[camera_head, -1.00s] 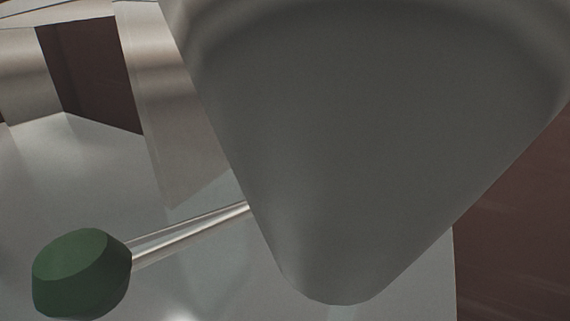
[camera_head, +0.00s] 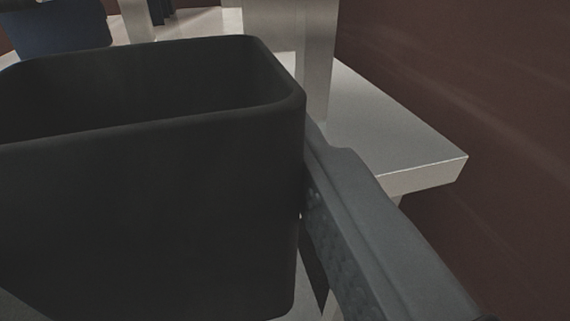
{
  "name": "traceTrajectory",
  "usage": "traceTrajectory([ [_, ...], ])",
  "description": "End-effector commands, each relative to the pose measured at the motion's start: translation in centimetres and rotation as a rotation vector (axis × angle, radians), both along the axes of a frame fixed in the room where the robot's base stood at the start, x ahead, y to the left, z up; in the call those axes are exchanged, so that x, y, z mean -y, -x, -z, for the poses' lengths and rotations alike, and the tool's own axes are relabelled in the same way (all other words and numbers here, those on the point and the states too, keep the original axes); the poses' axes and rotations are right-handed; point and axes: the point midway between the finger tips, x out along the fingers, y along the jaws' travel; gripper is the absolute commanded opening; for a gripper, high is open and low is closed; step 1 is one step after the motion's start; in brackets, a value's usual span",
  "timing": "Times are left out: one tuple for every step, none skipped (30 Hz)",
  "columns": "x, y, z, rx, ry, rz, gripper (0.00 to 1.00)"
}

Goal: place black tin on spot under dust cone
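The black tin (camera_head: 150,220) fills the left and lower part of the view, close to the camera. It is open at the top, with rounded corners, and its left side is cut off by the picture edge. One grey finger of my gripper (camera_head: 335,180) lies against the tin's right wall; the other finger is hidden or out of view. My gripper appears shut on the tin.
A pale metal ledge (camera_head: 385,135) with a sharp corner juts out behind and right of the tin. A pale upright post (camera_head: 285,35) rises from it. A dark blue object (camera_head: 60,28) stands at the back left. The right side is dark reddish-brown surface (camera_head: 490,100).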

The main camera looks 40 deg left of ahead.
Motion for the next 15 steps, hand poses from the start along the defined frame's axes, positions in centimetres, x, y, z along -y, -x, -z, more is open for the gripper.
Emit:
traceTrajectory([
  [0.3, 0.0, 0.1, 0.000, 0.000, 0.004, 0.44],
  [0.2, 0.0, 0.2, 0.000, 0.000, 0.005, 0.44],
  [0.0, -0.2, 0.2, 0.001, -0.001, 0.005, 0.44],
  [-0.3, -0.5, 0.2, 0.001, 0.000, 0.004, 0.44],
  [-0.8, -0.7, 0.2, 0.001, 0.000, 0.003, 0.44],
  [-1.4, -1.2, 0.2, 0.001, 0.000, 0.003, 0.44],
  [-1.9, -1.5, 0.2, 0.001, 0.001, 0.003, 0.44],
  [-2.5, -1.9, 0.2, 0.002, 0.001, 0.002, 0.44],
  [-3.2, -2.5, 0.2, 0.002, 0.001, 0.002, 0.44],
  [-3.7, -2.8, 0.2, 0.001, 0.001, 0.003, 0.44],
  [-4.3, -3.2, 0.2, 0.001, 0.000, 0.002, 0.44],
  [-5.0, -3.7, 0.2, 0.001, 0.000, 0.002, 0.44],
  [-5.4, -4.1, 0.3, 0.001, -0.001, 0.003, 0.44],
  [-6.0, -4.5, 0.3, 0.000, 0.000, 0.003, 0.44],
  [-6.7, -5.0, 0.2, 0.001, 0.001, 0.002, 0.44],
])
